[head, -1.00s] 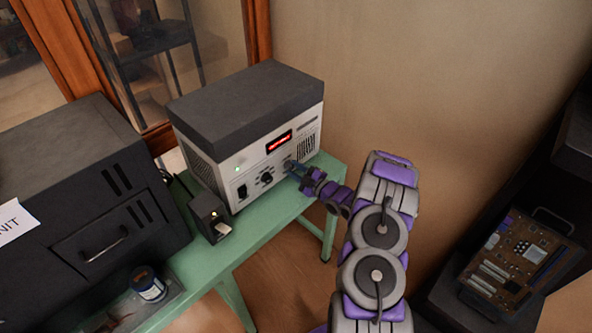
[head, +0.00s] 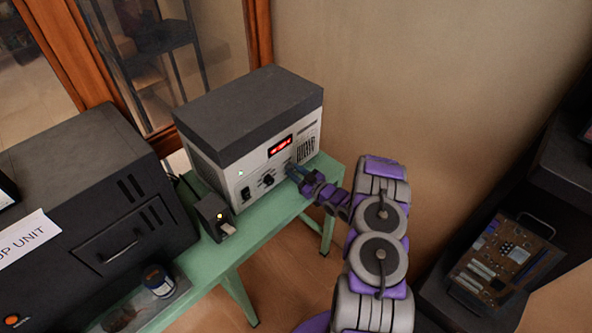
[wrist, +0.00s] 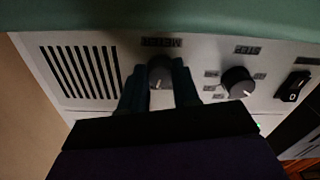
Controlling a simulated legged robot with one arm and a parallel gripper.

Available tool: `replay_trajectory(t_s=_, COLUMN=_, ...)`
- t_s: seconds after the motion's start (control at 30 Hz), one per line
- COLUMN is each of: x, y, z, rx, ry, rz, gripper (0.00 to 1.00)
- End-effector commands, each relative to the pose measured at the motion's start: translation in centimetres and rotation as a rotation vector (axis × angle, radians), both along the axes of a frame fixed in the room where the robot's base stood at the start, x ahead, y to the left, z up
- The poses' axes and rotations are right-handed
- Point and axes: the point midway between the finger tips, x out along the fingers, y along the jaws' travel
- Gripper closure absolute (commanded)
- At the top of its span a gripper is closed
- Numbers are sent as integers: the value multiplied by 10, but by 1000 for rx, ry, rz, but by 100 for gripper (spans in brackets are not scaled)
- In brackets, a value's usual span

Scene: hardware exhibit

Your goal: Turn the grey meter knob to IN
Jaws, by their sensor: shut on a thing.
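The grey meter knob (wrist: 160,72) is on the front panel of a white and dark-grey box (head: 240,179). In the wrist view it sits under an upside-down label, with a pale mark on its face. My gripper (wrist: 160,85) is shut on this knob, one finger on each side. In the head view my gripper (head: 295,172) reaches the panel's right part and hides the knob. The lettering around the knob is too small or covered to read, so I cannot tell its setting.
A black step knob (wrist: 237,82) and a rocker switch (wrist: 292,86) are beside it on the panel. A red display (head: 280,146) is lit above. A small dark box (head: 212,214) stands on the green table (head: 262,228). A large black unit (head: 85,190) is at left.

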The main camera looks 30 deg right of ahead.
Motion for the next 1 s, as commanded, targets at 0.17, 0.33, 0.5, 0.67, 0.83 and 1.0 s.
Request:
replay_trajectory(t_s=0.17, x=0, y=0, z=0, rx=45, ry=16, rz=-1, gripper=100)
replay_trajectory(t_s=0.33, x=0, y=-1, z=0, rx=59, ry=21, rz=-2, gripper=100)
replay_trajectory(t_s=0.5, x=0, y=-1, z=0, rx=61, ry=22, rz=-2, gripper=100)
replay_trajectory(t_s=0.67, x=0, y=-1, z=0, rx=61, ry=22, rz=-3, gripper=100)
replay_trajectory(t_s=0.83, x=0, y=-1, z=0, rx=60, ry=21, rz=-3, gripper=53)
replay_trajectory(t_s=1.0, x=0, y=-1, z=0, rx=60, ry=20, rz=-2, gripper=44)
